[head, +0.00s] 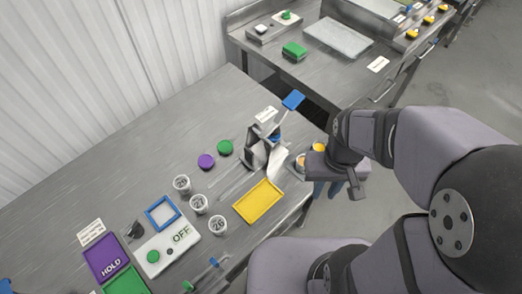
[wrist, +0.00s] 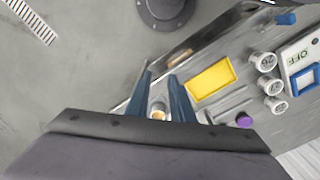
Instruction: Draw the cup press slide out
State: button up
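A grey upright device (head: 257,152) with a white label and a raised blue paddle (head: 293,100), apparently the cup press, stands near the table's right edge in the head view. A pale slanted plate shows on its right side; I cannot tell whether this is the slide. My gripper (head: 327,188) is at the table's right edge, right of the device. In the wrist view my gripper (wrist: 161,92) has its two blue fingers apart. A small cup with orange content (wrist: 158,112) shows between them, with contact unclear. The device is mostly hidden in the wrist view.
A yellow tray (head: 259,201) lies in front of the device. Several white cups (head: 217,224), a purple disc (head: 206,161), a green disc (head: 225,148) and an OFF switch panel (head: 167,246) are further left. A second table (head: 300,70) stands behind.

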jog(key=shift+o, duration=0.3)
jog(key=w+a+f+n+b, duration=0.1)
jog(key=w+a+n+b, duration=0.3)
jog(key=w+a, duration=0.5)
jog(key=w+n, duration=0.1)
jog(key=w, duration=0.2)
jog(key=shift+f, duration=0.25)
jog(key=n+b, duration=0.2)
jog(key=n, duration=0.2)
send_over(249, 150)
jog(key=shift+f, duration=0.95)
jog(key=shift+f+p, duration=1.05)
jog(key=shift+f, duration=2.6)
grip_shut()
